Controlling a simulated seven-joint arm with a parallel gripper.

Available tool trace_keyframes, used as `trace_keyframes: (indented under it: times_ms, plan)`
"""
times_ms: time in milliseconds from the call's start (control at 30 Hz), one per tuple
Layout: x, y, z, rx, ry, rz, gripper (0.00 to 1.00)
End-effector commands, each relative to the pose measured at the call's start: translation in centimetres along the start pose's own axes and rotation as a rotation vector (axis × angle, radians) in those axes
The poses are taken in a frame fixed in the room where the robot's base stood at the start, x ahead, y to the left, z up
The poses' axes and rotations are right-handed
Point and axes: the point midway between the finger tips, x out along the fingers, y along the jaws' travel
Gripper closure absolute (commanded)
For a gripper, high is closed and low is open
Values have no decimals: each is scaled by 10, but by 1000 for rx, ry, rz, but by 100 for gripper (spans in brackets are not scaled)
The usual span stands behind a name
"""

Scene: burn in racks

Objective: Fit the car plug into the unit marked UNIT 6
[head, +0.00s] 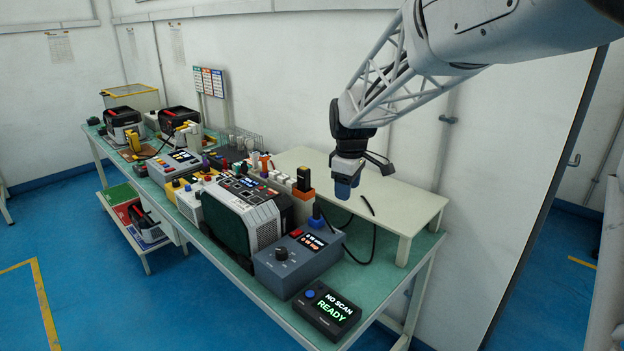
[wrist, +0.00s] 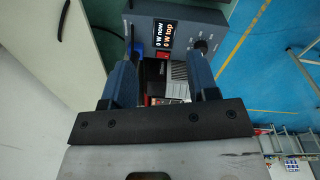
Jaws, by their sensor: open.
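My gripper (head: 347,190) is open and empty, above the front edge of the cream raised shelf. Its two blue fingers also show in the wrist view (wrist: 162,88), with a gap between them. A thin black piece (head: 367,204), perhaps the car plug, lies on the shelf to the right of my gripper and below it; it is too small to be sure. A black cable (head: 372,245) hangs in a loop beside the shelf. No UNIT 6 label is readable. Several units stand along the bench, including a large grey and green one (head: 262,222).
The grey-blue meter box (head: 300,258) also shows in the wrist view (wrist: 195,38). A black display reading NO SCAN, READY (head: 327,309) sits at the bench's near end. A block with an orange top (head: 304,187) stands left of my gripper. The cream shelf (head: 410,207) is mostly clear.

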Motion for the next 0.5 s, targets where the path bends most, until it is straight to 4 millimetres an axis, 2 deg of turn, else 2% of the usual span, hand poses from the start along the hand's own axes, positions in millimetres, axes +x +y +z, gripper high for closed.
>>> trace_keyframes:
  times_ms: [100,500]
  plan:
    - [16,21,-24,-83,-7,-12,46]
    - [78,80,-98,-364,-21,-51,46]
